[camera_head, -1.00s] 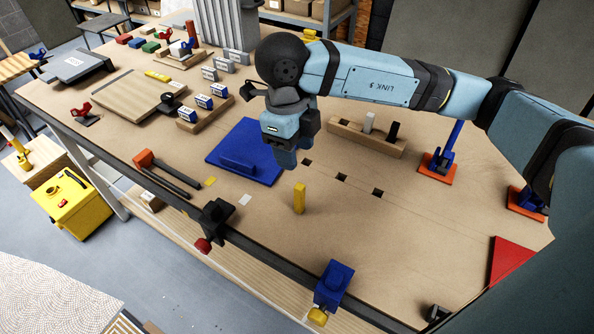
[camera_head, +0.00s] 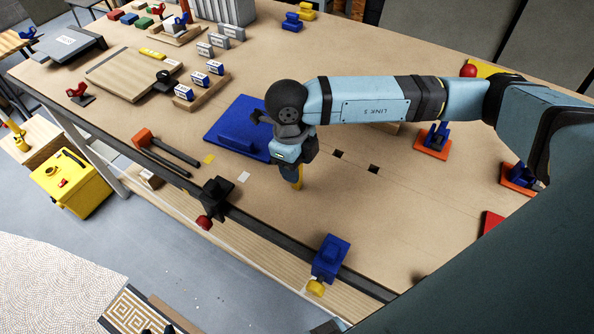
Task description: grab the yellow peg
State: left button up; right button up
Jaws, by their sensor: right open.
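The yellow peg (camera_head: 299,178) stands upright on the wooden workbench (camera_head: 400,240), near the bench's front edge. My right gripper (camera_head: 294,174) is open and right at the peg, pointing down over it. The gripper body hides the peg's upper part, and only a thin lower strip shows. I cannot tell whether the fingers touch the peg. My left gripper is not in view.
Square holes (camera_head: 373,169) in the bench lie right of the peg. A blue board (camera_head: 222,140) lies to its left. A black clamp (camera_head: 216,197) and a blue vise (camera_head: 331,258) sit on the front edge. A hammer (camera_head: 163,153) lies farther left.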

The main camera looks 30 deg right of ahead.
jog(key=shift+s+f, duration=0.15)
jog(key=shift+f, duration=0.8)
jog(key=shift+c, duration=0.2)
grip_shut()
